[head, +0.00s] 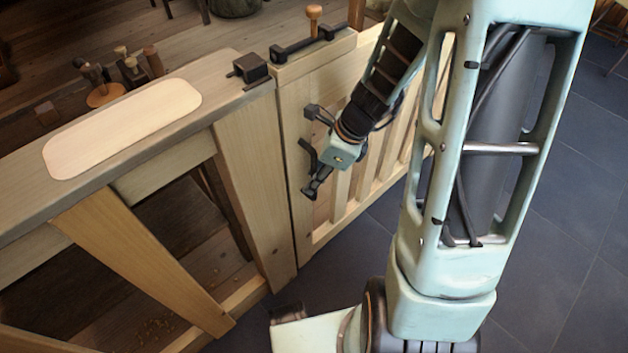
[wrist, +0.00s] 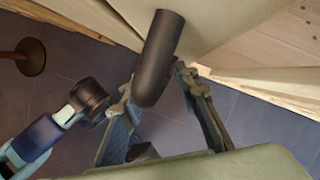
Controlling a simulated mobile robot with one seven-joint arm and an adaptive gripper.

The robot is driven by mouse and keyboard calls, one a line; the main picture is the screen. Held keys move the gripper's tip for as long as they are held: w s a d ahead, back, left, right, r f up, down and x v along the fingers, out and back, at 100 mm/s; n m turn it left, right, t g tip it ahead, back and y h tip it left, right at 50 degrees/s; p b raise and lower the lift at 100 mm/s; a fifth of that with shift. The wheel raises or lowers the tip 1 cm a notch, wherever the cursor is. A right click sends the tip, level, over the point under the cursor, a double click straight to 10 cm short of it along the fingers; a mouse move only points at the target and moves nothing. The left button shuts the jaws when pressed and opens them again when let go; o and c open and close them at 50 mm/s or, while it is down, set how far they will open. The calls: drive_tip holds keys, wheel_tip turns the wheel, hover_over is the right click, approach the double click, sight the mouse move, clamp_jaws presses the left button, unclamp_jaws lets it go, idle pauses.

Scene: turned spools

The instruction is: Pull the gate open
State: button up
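The gate (head: 297,100) is pale wood with upright slats. It stands in line with the bench end, with only a narrow dark seam between them, and looks closed. A dark handle (head: 306,150) is on its face near the left edge. In the wrist view the handle is a dark rounded bar (wrist: 160,55). My gripper (head: 309,152) is open at the gate's face, with one finger above and one below the handle. In the wrist view my gripper's fingers (wrist: 158,84) stand on either side of the bar. I cannot tell whether either finger touches it.
A dark block (head: 250,68) sits at the bench corner beside the gate. A dark bar fitting (head: 313,43) lies on the gate's top, with a wooden knob (head: 314,14) behind. The bench top (head: 225,84) carries a pale inlay. Blue-grey tiled floor (head: 560,200) is clear at right.

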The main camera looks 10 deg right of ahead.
drive_tip(key=shift+a+f, duration=0.1)
drive_tip(key=shift+f, duration=0.05)
clamp_jaws()
idle(0.5)
